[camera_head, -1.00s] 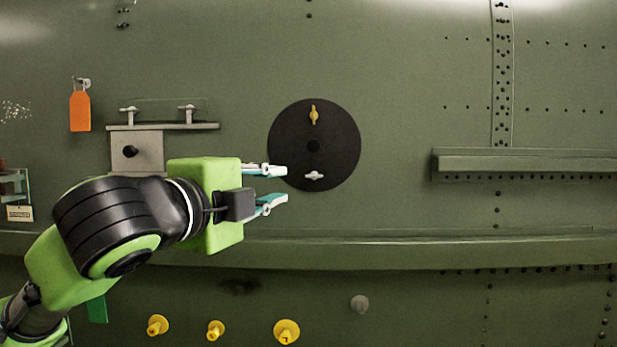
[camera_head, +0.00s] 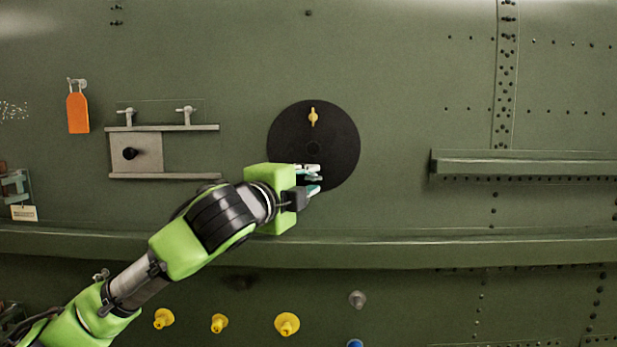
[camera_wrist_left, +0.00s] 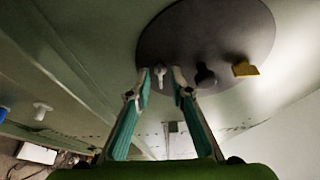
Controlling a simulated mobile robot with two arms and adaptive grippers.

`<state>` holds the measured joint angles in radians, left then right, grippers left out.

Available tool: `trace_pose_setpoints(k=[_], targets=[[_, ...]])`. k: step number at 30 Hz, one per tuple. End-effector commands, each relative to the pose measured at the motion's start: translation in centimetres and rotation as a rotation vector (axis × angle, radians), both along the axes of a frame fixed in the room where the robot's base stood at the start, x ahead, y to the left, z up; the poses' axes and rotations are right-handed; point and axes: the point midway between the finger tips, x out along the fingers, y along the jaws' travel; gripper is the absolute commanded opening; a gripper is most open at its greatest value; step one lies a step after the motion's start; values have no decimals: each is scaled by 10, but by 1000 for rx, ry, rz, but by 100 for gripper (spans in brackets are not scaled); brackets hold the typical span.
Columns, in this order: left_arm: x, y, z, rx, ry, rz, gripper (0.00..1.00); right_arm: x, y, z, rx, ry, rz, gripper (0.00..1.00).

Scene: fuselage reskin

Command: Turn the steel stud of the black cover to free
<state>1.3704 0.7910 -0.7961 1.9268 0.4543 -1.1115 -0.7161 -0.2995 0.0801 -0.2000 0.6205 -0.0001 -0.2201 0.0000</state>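The round black cover (camera_head: 340,135) sits on the green fuselage wall, and it fills the upper middle of the left wrist view (camera_wrist_left: 220,25). Its brass stud (camera_head: 313,117) is near the top, upright in the head view. Its steel stud (camera_wrist_left: 160,73) shows in the left wrist view between my fingertips. In the head view my fingers cover the steel stud's place. My left gripper (camera_head: 315,177) is at the cover's lower part. Its teal-padded fingers (camera_wrist_left: 158,78) are open, one on each side of the steel stud, with a gap showing. My right gripper is out of view.
A ledge (camera_head: 400,246) runs across the wall below the cover. A bracket with a dark knob (camera_head: 130,153) and an orange tag (camera_head: 77,112) are at left. A rail (camera_head: 520,163) juts out at right. Yellow plugs (camera_head: 286,324) are below.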

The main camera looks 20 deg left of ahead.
Motion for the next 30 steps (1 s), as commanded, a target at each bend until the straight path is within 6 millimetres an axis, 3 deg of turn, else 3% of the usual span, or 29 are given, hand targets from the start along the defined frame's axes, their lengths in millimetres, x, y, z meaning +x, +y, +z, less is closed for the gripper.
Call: trace_pose_setpoints(k=[4, 6, 7, 20, 30], targets=[[0, 0, 0, 0, 0, 0, 20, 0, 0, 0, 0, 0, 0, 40], [0, 0, 0, 0, 0, 0, 2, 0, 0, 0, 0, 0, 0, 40], [0, 0, 0, 0, 0, 0, 0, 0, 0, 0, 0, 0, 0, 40], [0, -1, -3, -34, -10, -1, 0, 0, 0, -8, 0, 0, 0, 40], [0, -2, -10, -247, -69, -5, 0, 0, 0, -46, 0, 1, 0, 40]])
